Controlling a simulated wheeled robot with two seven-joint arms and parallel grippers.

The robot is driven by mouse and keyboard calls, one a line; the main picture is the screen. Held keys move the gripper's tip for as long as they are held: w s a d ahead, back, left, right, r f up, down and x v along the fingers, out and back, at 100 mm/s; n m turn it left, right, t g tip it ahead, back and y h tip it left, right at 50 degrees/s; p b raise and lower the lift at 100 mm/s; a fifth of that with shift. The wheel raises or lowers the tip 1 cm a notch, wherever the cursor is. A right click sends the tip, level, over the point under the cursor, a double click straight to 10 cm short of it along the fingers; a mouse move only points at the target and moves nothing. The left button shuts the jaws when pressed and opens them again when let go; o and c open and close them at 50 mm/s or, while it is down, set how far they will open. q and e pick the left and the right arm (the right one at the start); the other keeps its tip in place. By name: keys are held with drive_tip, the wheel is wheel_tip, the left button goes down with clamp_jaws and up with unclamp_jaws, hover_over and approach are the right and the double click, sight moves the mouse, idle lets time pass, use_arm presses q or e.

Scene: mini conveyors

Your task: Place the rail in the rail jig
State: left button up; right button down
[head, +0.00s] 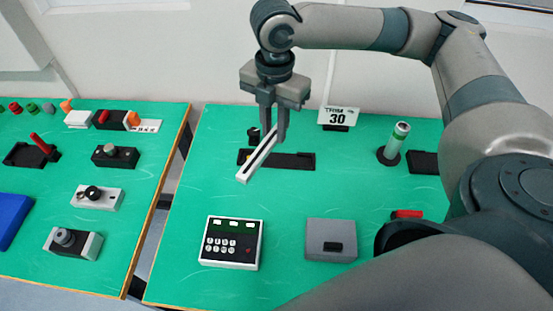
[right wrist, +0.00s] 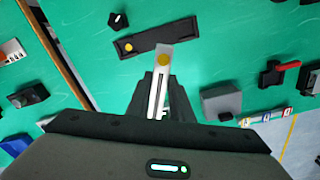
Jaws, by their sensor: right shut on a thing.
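The rail (head: 258,155) is a light bar with a dark groove along its top. My right gripper (head: 273,135) is shut on it near its far end and holds it above the table, tilted. In the right wrist view the rail (right wrist: 161,75) lies between the fingers (right wrist: 161,95) and has a yellow spot near its tip. The rail jig looks to be the long black tray (head: 294,161) behind and below the rail; it also shows in the right wrist view (right wrist: 183,33), with a yellow spot at one end. My left gripper is not in view.
A keypad box (head: 231,243) and a grey box (head: 331,240) sit nearer. A gap separates the left table (head: 130,215).

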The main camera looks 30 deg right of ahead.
drive_tip(key=s+d+f+n, duration=0.1)
drive_tip(key=s+d+n, duration=0.1)
drive_tip(key=n, duration=0.9)
drive_tip(key=s+d+f+n, duration=0.2)
drive_tip(key=d+n, duration=0.1)
drive_tip(key=n, duration=0.9)
drive_tip(key=shift+s+f+b, duration=0.15)
drive_tip(key=shift+b, duration=0.3)
drive_tip(key=w+a+f+p, duration=0.1)
drive_tip(key=w+f, duration=0.1)
drive_tip(key=w, duration=0.1)
drive_tip(key=w+a+f+p, duration=0.1)
drive_tip(key=w+a+f, duration=0.1)
drive_tip(key=w, duration=0.2)
drive_tip(key=w+a+f+p, duration=0.1)
drive_tip(key=w+a+f, duration=0.1)
drive_tip(key=w+f, duration=0.1)
drive_tip(key=shift+w+a, duration=0.1)
drive_tip(key=shift+w, duration=0.1)
